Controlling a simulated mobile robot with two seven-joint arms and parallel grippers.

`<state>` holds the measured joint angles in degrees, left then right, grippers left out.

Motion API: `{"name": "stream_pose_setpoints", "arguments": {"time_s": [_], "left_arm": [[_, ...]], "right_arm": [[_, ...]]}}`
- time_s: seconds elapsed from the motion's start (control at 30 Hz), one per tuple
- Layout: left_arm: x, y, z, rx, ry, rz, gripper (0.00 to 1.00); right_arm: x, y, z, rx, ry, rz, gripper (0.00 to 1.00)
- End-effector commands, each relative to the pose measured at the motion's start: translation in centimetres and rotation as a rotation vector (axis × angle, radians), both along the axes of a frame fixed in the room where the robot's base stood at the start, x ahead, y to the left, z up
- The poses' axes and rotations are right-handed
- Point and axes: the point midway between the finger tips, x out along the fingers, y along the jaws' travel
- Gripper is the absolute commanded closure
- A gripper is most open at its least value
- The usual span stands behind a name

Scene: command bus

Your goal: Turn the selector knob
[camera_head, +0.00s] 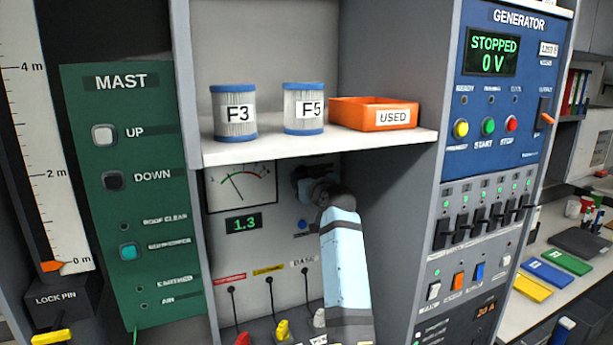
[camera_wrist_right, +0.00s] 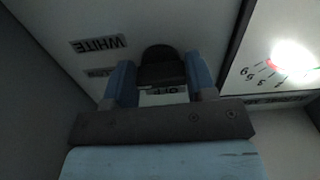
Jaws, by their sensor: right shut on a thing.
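The selector knob is a black round-topped knob (camera_wrist_right: 159,60) on the grey panel, in the right wrist view. My right gripper (camera_wrist_right: 160,76) is shut on it, with one blue-grey finger on each side. Upside-down labels near the knob read WHITE and OFF; another is too dim to read. In the head view my right gripper (camera_head: 313,184) reaches the panel just right of the meter (camera_head: 241,186), and my arm and gripper largely hide the knob. My left gripper is not in view.
A white shelf (camera_head: 390,141) with filters F3 (camera_head: 234,125) and F5 (camera_head: 303,118) and an orange USED tray (camera_head: 345,112) overhangs the panel. The generator panel (camera_head: 475,150) stands to the right, the green mast panel (camera_head: 85,100) to the left. Cables hang below the meter.

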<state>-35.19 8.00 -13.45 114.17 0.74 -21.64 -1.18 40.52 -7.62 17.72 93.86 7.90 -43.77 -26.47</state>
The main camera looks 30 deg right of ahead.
Motion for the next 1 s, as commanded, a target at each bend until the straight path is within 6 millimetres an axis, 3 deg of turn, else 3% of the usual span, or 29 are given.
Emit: {"name": "stream_pose_setpoints", "arguments": {"time_s": [0.4,1.0], "left_arm": [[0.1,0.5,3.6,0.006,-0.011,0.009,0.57],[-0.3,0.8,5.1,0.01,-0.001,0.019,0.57]], "right_arm": [[0.0,0.2,0.4,0.328,-0.017,0.001,0.73],[0.0,0.3,0.1,0.593,-0.033,0.001,0.73]]}}
